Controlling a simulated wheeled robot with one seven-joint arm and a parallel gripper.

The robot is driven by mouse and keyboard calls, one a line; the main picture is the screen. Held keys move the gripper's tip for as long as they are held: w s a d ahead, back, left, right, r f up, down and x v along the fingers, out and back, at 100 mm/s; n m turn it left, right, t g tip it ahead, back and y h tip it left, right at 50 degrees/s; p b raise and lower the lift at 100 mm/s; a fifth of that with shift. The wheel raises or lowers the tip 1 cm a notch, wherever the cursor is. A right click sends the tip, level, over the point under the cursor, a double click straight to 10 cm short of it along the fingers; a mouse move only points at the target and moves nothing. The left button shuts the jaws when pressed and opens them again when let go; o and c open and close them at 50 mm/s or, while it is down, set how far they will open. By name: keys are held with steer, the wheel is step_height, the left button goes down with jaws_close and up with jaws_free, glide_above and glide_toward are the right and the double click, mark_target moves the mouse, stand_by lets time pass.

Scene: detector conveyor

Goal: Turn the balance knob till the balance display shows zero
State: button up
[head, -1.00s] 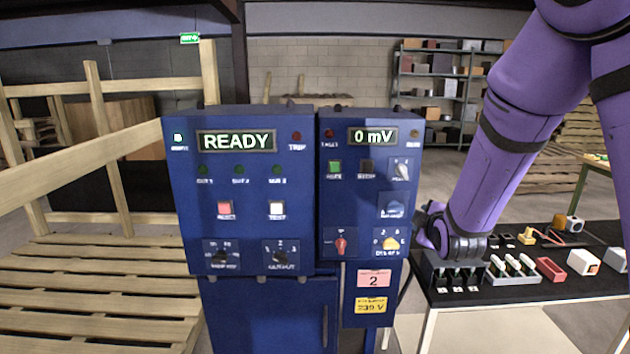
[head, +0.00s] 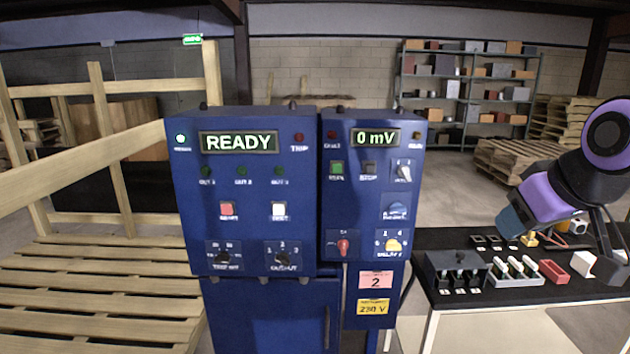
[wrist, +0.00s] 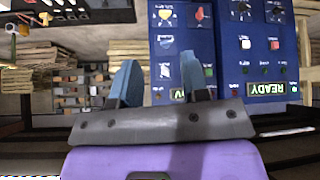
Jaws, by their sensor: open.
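The balance knob is, as far as its blurred label lets me tell, the blue knob (head: 397,210) on the right-hand blue panel (head: 335,288). The balance display (head: 375,137) at the top of that panel reads 0 mV. My gripper (wrist: 160,77) is open and empty in the wrist view, which shows the panels upside down. In the head view my gripper (head: 512,222) is to the right of the panel, over the table's back edge, clear of the knob. The knob also shows in the wrist view (wrist: 166,42), beyond the fingertips.
A larger blue panel (head: 190,235) showing READY stands at left. A yellow knob (head: 393,245), a red-handled switch (head: 343,247) and a pale knob (head: 403,173) sit near the balance knob. A black-topped table (head: 440,240) with small parts is at right. Wooden rails stand at left.

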steer(key=s+r+m+g+h, duration=0.1)
steer(key=s+m+g, duration=0.1)
steer(key=s, duration=0.8)
steer(key=shift+s+d+r+m, duration=0.2)
steer(key=shift+s+d+m, duration=0.1)
steer(key=shift+s+m, duration=0.1)
